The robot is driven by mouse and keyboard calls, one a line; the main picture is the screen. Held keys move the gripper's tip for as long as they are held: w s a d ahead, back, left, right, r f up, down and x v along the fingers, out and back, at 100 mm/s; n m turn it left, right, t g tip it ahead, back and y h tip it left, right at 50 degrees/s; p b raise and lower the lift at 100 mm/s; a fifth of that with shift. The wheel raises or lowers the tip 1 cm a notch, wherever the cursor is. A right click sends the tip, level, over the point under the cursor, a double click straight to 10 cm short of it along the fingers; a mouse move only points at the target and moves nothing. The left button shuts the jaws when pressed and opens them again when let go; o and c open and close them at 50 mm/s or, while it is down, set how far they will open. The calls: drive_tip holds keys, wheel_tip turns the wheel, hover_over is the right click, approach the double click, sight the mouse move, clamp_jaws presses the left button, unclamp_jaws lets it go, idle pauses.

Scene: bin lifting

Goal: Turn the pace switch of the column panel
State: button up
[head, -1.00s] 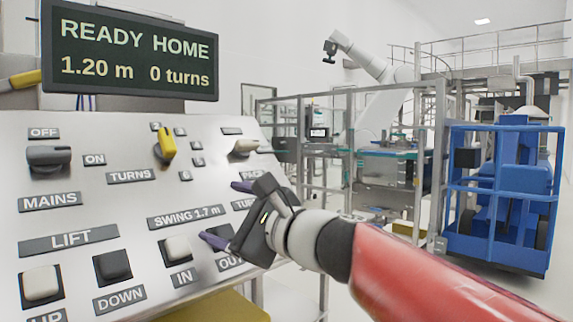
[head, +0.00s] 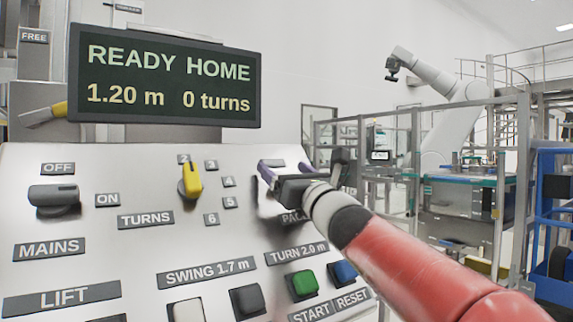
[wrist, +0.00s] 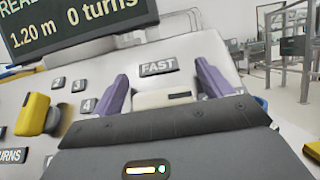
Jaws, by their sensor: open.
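The pace switch (wrist: 163,98), a cream knob with a dark mark near its right end, sits on the sloping column panel (head: 120,238) below the FAST label (wrist: 158,66). In the wrist view it lies between the two purple fingers of my gripper (wrist: 165,86). The fingers are open, one at each side of the knob. I cannot tell whether either finger touches it. In the head view my gripper (head: 285,174) is at the upper right of the panel and mostly hides the knob. The PACE label (head: 295,217) below it is partly covered.
The yellow turns knob (head: 191,181) is left of my gripper, and the grey mains switch (head: 54,197) is farther left. Green start (head: 304,283) and blue reset (head: 344,271) buttons are below my arm. The display (head: 168,78) reads READY HOME, 1.20 m, 0 turns.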

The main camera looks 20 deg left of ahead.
drive_tip(key=shift+w+a+r, duration=0.1)
drive_tip(key=shift+w+a, duration=0.1)
drive_tip(key=shift+a, duration=0.05)
drive_tip(key=c, duration=1)
